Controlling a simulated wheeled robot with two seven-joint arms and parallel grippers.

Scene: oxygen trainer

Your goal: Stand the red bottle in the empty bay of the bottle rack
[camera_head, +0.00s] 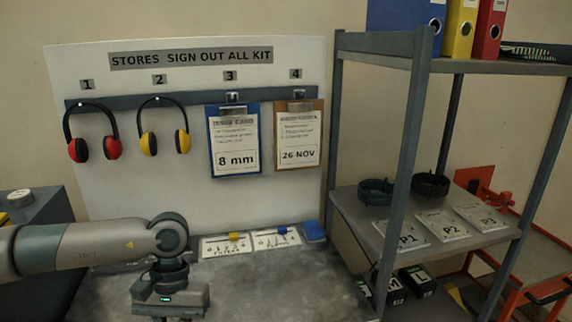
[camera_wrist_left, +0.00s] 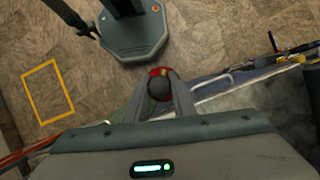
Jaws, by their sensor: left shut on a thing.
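My left gripper (camera_wrist_left: 160,78) is shut on a round red thing with a dark top (camera_wrist_left: 159,88), seen from above in the left wrist view. It looks like the red bottle, but most of its body is hidden below the dark top. In the head view my left arm comes in from the left, and its wrist (camera_head: 170,294) hangs over the near left of the grey bench. The fingers and the held thing are not visible there. I cannot make out the bottle rack or its empty bay in either view. My right gripper is not in view.
The grey bench (camera_head: 260,280) is mostly bare, with label cards (camera_head: 225,245) at its back. A board (camera_head: 195,205) holds ear defenders and clipboards. A shelf unit (camera_head: 403,150) stands right, with dark rings (camera_head: 376,191) and P-cards. An orange frame (camera_head: 545,290) is lower right.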

